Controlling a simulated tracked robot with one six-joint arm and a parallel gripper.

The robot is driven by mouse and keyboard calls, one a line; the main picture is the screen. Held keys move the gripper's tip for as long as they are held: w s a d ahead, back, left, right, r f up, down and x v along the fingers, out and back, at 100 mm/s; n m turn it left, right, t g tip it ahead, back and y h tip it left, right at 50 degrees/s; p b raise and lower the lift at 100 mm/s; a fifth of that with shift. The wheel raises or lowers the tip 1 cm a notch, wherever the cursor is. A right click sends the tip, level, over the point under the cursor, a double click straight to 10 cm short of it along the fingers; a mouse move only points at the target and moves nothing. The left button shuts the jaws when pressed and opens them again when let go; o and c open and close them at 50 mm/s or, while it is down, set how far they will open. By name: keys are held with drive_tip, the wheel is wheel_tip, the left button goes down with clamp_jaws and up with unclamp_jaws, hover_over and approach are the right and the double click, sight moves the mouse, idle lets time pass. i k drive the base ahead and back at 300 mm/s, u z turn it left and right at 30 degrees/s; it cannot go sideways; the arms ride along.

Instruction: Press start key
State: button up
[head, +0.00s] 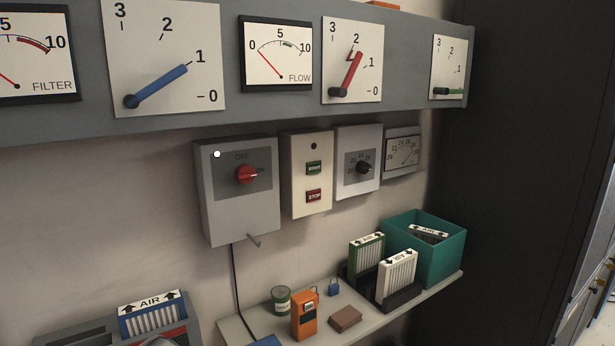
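The start key (314,168) is a small green button on a cream control box (306,150) on the wall, in the middle of the head view. A red STOP key (314,196) sits below it on the same box. A small dark dot shows near the top of that box. My gripper is not in view, so its place and state do not show. Nothing covers the start key.
Left of the cream box is a grey switch box (225,215) with a red knob and a projecting handle. Right is a dial box (350,185). Levers and gauges line the panel above. Below, a shelf (385,320) holds filters, a teal bin (455,259) and an orange meter (304,316).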

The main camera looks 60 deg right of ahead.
sight(314, 167)
drive_tip(key=z, duration=1.75)
drive_tip(key=k, duration=0.4)
drive_tip(key=z, duration=0.2)
drive_tip(key=i, duration=0.5)
